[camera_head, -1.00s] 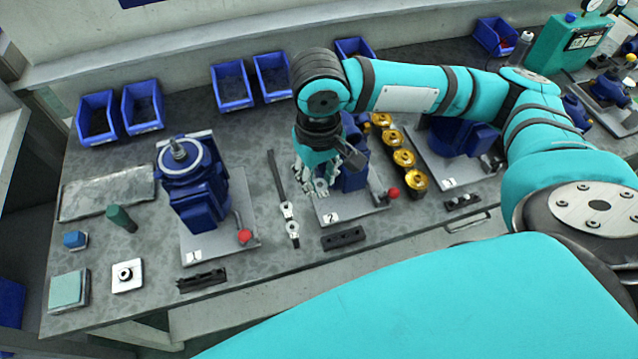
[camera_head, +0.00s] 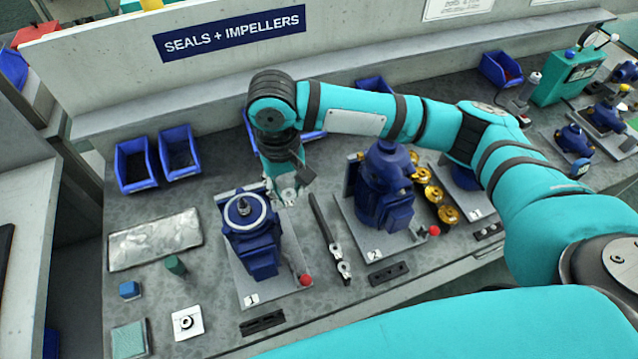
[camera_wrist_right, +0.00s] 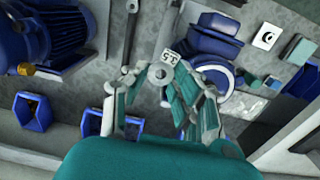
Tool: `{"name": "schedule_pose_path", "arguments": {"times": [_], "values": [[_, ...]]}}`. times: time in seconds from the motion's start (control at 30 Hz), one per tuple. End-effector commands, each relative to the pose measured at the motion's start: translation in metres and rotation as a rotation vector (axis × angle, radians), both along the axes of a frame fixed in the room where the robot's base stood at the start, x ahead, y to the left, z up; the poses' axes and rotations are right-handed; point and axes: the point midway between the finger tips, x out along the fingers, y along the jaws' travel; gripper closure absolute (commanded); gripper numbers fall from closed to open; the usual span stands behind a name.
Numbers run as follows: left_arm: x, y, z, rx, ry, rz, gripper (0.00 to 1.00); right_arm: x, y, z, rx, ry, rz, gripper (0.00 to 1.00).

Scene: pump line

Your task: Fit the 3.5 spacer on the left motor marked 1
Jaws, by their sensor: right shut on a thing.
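The motor marked 1 (camera_head: 254,250) is blue and stands upright on a grey plate with its shaft (camera_head: 243,207) pointing up. It also shows in the right wrist view (camera_wrist_right: 213,45), right of the fingers. My right gripper (camera_head: 284,197) is beside the top of this motor, on its right and slightly behind. In the right wrist view (camera_wrist_right: 163,78) its fingers are shut on a small grey ring spacer (camera_wrist_right: 158,74) with a white tag, which seems to read 3.5. The ring looks clear of the shaft. My left gripper is not in view.
The motor marked 2 (camera_head: 384,190) stands to the right, with a dark wrench (camera_head: 328,236) between the motors.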

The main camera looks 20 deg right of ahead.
Motion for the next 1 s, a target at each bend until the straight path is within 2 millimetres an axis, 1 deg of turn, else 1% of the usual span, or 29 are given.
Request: {"name": "schedule_pose_path", "arguments": {"times": [0.03, 0.1, 0.2, 0.3, 0.37, 0.47, 0.67, 1.0], "values": [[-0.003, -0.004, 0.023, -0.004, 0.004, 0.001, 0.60, 0.006, 0.016, 0.018, 0.002, 0.001, 0.004, 0.90], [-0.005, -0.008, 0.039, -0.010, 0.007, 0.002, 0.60, 0.013, 0.035, 0.027, 0.001, 0.002, 0.006, 0.90], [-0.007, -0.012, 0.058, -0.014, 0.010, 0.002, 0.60, 0.022, 0.060, 0.037, -0.001, 0.002, 0.009, 0.90], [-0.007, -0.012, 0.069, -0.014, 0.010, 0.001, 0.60, 0.027, 0.078, 0.042, -0.004, 0.001, 0.012, 0.90], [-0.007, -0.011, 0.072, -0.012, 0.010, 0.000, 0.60, 0.028, 0.084, 0.043, -0.005, 0.001, 0.013, 0.90], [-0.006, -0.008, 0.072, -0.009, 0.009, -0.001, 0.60, 0.030, 0.089, 0.042, -0.005, 0.001, 0.014, 0.90], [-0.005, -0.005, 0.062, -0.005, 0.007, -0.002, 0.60, 0.030, 0.090, 0.033, -0.005, 0.000, 0.014, 0.90], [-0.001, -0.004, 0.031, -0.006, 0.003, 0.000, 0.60, 0.030, 0.090, 0.007, -0.004, 0.000, 0.015, 0.90]]}}
